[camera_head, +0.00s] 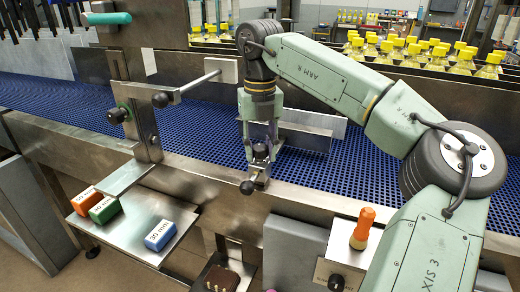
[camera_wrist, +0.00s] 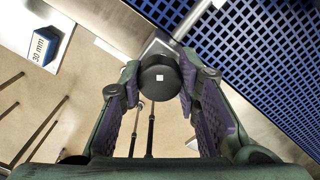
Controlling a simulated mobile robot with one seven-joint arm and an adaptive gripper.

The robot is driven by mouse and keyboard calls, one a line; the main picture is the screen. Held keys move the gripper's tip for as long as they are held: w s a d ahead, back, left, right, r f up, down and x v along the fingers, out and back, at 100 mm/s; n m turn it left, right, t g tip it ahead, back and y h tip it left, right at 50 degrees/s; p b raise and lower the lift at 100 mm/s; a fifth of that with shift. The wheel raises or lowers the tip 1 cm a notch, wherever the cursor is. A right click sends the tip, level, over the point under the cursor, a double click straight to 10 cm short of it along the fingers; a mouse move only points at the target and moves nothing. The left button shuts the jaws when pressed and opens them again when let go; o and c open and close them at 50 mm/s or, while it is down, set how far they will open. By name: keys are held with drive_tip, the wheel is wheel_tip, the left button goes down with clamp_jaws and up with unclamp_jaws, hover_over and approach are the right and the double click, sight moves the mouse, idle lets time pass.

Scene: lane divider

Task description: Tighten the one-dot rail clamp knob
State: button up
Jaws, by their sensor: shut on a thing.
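A black round knob (camera_wrist: 160,78) with a single pale square mark on its face sits between my fingertips in the wrist view. My gripper (camera_head: 260,148) points down over the rail at the belt's near edge and is shut on this knob. The purple-padded fingers touch its sides. I cannot tell how tight the knob is.
Another post (camera_head: 143,125) with black knobs and a rod stands left on the rail. The blue belt (camera_head: 190,125) runs behind. A shelf (camera_head: 130,225) holds orange, green and blue blocks (camera_head: 160,235). Yellow-capped bottles (camera_head: 430,50) line the back.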

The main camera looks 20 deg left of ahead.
sight(260, 147)
drive_tip(key=m, duration=0.4)
drive_tip(key=shift+b, duration=0.3)
drive_tip(key=shift+r+m, duration=0.1)
drive_tip(key=shift+m, duration=1.5)
drive_tip(key=o, duration=1.2)
wheel_tip(260, 147, up, 8)
drive_tip(key=shift+f, duration=0.25)
